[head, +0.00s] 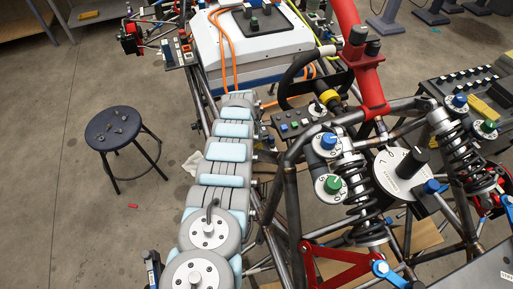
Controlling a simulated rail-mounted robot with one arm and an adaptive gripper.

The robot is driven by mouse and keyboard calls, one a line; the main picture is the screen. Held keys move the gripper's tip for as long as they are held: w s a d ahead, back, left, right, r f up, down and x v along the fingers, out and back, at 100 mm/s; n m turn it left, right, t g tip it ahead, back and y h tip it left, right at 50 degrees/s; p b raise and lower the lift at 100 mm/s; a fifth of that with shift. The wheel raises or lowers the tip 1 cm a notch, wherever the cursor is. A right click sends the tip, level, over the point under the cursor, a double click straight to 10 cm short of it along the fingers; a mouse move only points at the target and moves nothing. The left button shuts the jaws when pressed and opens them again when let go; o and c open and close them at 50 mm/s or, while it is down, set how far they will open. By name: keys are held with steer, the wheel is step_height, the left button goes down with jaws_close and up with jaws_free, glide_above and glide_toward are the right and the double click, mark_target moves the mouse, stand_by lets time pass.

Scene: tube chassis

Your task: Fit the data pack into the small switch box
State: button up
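My gripper is not visible in the head view. A small dark box with coloured buttons (297,124) sits on the chassis beside the steering wheel; it may be the small switch box. Another small box with upright coloured parts (180,52) sits at the upper left of the chassis. I cannot tell for certain which one the task names. I cannot pick out the data pack.
A white case (215,50) with orange cables stands on the tube chassis (292,195). A large switch panel (470,90) is at right. Coil-over dampers (355,185) and a red bar (362,75) crowd the right. A dark stool (113,128) stands on open floor at left.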

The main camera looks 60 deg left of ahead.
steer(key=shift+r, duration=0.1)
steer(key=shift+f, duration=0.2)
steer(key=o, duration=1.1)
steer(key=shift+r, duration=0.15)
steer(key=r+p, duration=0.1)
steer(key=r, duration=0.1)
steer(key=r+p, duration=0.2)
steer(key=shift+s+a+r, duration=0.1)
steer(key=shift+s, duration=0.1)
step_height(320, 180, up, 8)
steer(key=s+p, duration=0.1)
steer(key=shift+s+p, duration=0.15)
steer(key=shift+p, duration=0.15)
